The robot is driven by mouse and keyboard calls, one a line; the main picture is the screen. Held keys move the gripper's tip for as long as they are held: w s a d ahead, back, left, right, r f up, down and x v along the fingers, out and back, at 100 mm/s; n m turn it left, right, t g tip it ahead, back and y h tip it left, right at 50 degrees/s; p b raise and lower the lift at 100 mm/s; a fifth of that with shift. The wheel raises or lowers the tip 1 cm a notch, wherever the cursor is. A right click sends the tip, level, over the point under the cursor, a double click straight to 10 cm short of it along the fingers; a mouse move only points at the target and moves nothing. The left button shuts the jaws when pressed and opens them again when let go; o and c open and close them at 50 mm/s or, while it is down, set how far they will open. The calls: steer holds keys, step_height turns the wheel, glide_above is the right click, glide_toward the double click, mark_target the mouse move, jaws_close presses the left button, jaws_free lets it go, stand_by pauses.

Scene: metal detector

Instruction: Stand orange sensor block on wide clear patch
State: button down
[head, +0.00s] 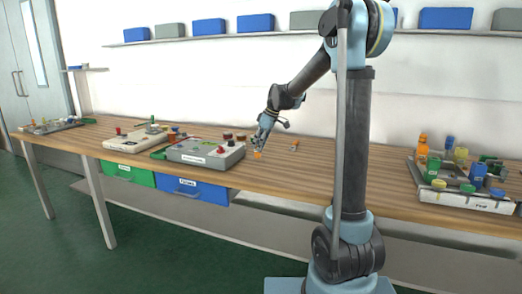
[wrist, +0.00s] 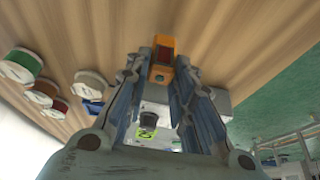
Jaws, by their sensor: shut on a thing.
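The orange sensor block (wrist: 162,52) is between the fingertips of my gripper (wrist: 163,68) in the wrist view, with a dark red face showing. My gripper (head: 259,147) is shut on it. In the head view the orange block (head: 257,155) shows small below the fingertips, over the wooden bench (head: 310,170). I cannot tell whether it touches the bench top. Bare wood lies around it, to the right of a grey detector box (head: 205,150).
Several spools (wrist: 50,92) stand on the left in the wrist view. A small orange-and-grey item (head: 294,145) lies right of my gripper. A crowded tray (head: 465,200) is at the bench's right end. Bare wood lies between. Green and blue drawers (head: 190,189) hang under the front edge.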

steer(key=shift+f, duration=0.95)
steer(key=c, duration=1.4)
jaws_free()
steer(key=shift+f, duration=0.1)
steer(key=shift+o, duration=0.2)
